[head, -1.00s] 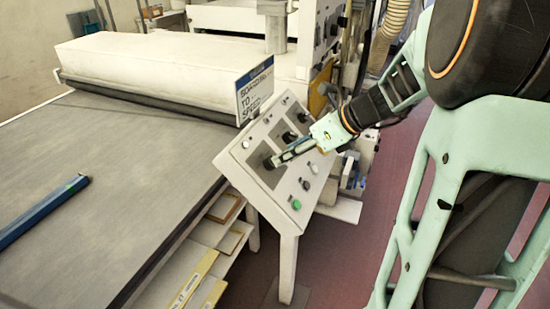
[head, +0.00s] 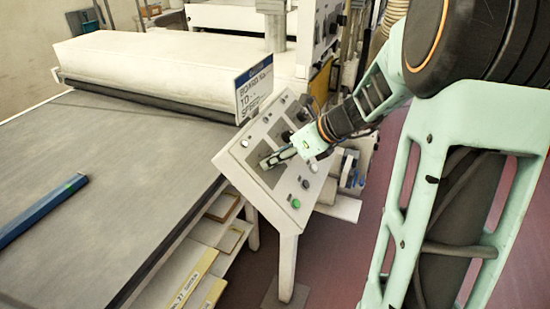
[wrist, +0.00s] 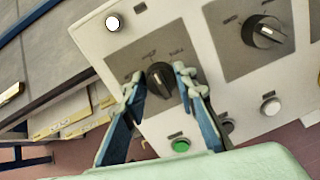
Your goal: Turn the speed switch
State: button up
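The slanted white control panel (head: 236,153) carries several black rotary knobs on grey plates. In the wrist view one black knob (wrist: 160,79), with small printed labels above it that I cannot read, stands between the fingers of my gripper (wrist: 158,79). The gripper is open, one finger on each side of the knob. The right finger is very close to it; the left shows a small gap. I cannot tell whether either touches. In the head view my gripper (head: 267,163) is at the lower-left plate and mostly hides this knob.
A second knob (wrist: 264,32) is at upper right in the wrist view. A green button (wrist: 181,146) and a white button (wrist: 270,105) lie below the knobs. A sign (head: 254,88) stands above the panel. The conveyor belt (head: 120,150) is at left, with a blue bar (head: 42,210).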

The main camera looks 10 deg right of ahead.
jog(key=shift+c, duration=1.2)
jog(key=shift+n+b, duration=0.3)
jog(key=shift+f+n+b, duration=0.2)
jog(key=shift+n+b, duration=0.7)
jog(key=shift+b, duration=0.05)
jog(key=n+b, duration=0.3)
jog(key=shift+n, duration=0.3)
jog(key=n+b, duration=0.4)
jog(key=shift+s+y, duration=0.1)
jog(key=shift+y, duration=0.2)
jog(key=shift+n+b, duration=0.7)
jog(key=shift+n, duration=0.3)
jog(key=shift+r, duration=0.15)
